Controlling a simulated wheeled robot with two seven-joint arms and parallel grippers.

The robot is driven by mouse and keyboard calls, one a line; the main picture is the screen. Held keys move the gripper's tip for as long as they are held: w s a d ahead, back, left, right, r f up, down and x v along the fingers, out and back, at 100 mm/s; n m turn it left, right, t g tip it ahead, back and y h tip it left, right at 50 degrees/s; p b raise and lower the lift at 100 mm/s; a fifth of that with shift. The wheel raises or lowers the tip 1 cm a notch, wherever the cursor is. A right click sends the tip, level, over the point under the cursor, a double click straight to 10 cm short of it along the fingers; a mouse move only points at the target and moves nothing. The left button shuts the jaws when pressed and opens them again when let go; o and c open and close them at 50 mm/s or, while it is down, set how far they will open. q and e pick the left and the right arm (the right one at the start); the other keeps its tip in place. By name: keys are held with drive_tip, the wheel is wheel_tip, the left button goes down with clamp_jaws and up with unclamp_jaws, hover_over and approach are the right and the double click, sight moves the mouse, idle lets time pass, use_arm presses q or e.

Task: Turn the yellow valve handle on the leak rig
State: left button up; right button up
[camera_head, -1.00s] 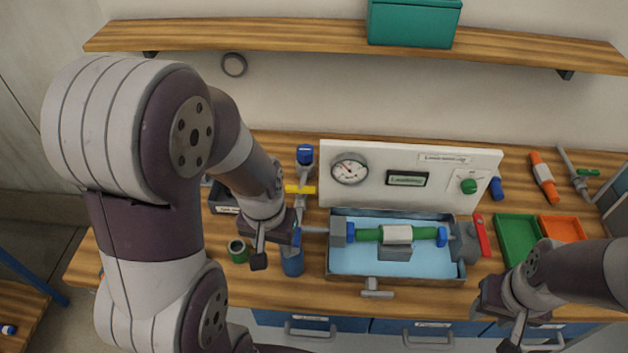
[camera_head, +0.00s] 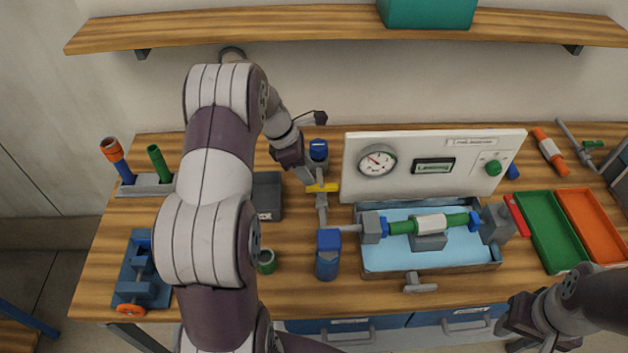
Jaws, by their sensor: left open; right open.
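The yellow valve handle (camera_head: 328,187) lies crosswise on the grey pipe left of the gauge panel, between a blue cap (camera_head: 318,148) behind and a blue cylinder (camera_head: 327,258) in front. My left gripper (camera_head: 314,148) is open, at the upper left of the handle. One finger points up behind the blue cap, the other reaches down close to the handle's left end. Whether that finger touches the handle I cannot tell. My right gripper (camera_head: 518,338) is open and empty at the lower right, far from the handle, partly cut off by the frame.
A white panel (camera_head: 435,170) with a gauge stands right of the handle. In front of it is a blue tray (camera_head: 385,262) with a green pipe. Green (camera_head: 550,230) and orange (camera_head: 592,222) trays lie at right. A small green cup (camera_head: 266,262) stands near my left arm.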

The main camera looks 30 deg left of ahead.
sight(317, 186)
use_arm(q)
drive_tip(key=x, duration=0.5)
drive_tip(key=shift+d, duration=0.25)
drive_tip(key=shift+a, duration=0.1)
drive_tip(key=shift+a, duration=0.1)
clamp_jaws()
